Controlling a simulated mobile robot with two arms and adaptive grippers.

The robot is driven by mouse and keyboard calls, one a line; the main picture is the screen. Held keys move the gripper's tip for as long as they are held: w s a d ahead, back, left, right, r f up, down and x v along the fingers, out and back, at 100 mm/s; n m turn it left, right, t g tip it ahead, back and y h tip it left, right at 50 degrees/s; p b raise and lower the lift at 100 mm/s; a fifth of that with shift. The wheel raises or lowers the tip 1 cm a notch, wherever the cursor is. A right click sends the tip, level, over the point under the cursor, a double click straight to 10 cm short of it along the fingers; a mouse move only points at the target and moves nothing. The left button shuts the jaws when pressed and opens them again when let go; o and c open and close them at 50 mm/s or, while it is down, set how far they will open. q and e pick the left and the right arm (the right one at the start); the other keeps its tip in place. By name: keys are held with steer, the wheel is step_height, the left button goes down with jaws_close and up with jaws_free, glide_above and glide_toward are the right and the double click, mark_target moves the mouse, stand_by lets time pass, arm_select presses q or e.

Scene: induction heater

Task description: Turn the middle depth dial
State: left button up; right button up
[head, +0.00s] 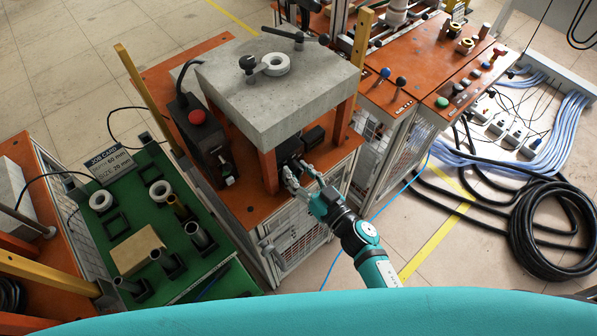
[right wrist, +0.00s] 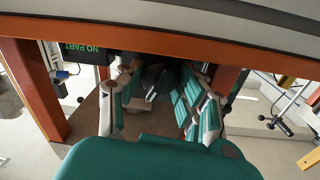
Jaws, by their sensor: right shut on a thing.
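My right gripper (head: 299,173) reaches in under the grey concrete-topped stand (head: 275,85), in front of a black unit (head: 290,147) between its orange legs. In the right wrist view my right gripper (right wrist: 160,90) has its two fingers on either side of a small dark part (right wrist: 157,80), which I take to be the depth dial. It is shut on this part. The part is in shadow, and its markings and turn angle do not show. I cannot tell from the picture whether it is the middle one. My left gripper is not in view.
A black display (right wrist: 82,50) reading "NO PART" hangs beside the left leg. A black box with a red button (head: 197,118) stands left of the stand. A green fixture board (head: 120,225) lies further left. Black cable coils (head: 550,230) lie on the floor at right.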

steer(key=shift+c, duration=1.4)
steer(key=n, duration=0.4)
steer(key=shift+b, duration=0.35)
steer(key=o, duration=1.1)
steer(key=shift+o, duration=0.2)
steer(key=shift+s+d, duration=0.15)
steer(key=shift+s, duration=0.1)
steer(key=v, duration=1.1)
steer(key=shift+s+d, duration=0.2)
steer(key=shift+f, duration=0.1)
